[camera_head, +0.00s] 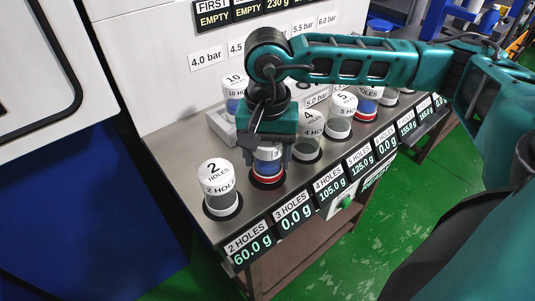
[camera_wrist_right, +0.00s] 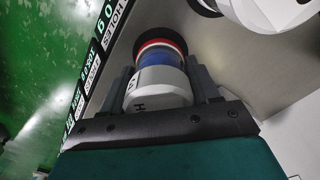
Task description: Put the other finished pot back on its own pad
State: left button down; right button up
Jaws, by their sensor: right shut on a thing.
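My right gripper (camera_head: 270,158) is shut on a white-capped pot (camera_head: 268,168) with a blue and red lower part. The pot is upright at the black round pad (camera_head: 267,184) behind the "3 HOLES" label; I cannot tell whether it touches the pad. That pad's display (camera_head: 295,218) reads 0.0 g. In the right wrist view the pot (camera_wrist_right: 158,78) sits between the two fingers, its red band near the black pad (camera_wrist_right: 160,37). My left gripper is not in view.
The "2 HOLES" pot (camera_head: 217,187) stands close on the left, the "4" pot (camera_head: 309,136) on the right. The "5" pot (camera_head: 340,114) and a blue and red pot (camera_head: 367,104) stand farther along. The "10" pot (camera_head: 234,92) is behind. A green button (camera_head: 347,202) is on the front.

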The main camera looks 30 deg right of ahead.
jog(key=shift+f, duration=0.25)
jog(key=shift+f+b, duration=0.2)
jog(key=shift+b, duration=0.1)
jog(key=o, duration=1.3)
jog(key=shift+c, duration=0.2)
jog(key=shift+r, duration=0.1)
jog(key=shift+r+p, duration=0.35)
jog(key=shift+r, duration=0.05)
notch_tip(320, 180, up, 12)
jog(key=shift+f, duration=0.25)
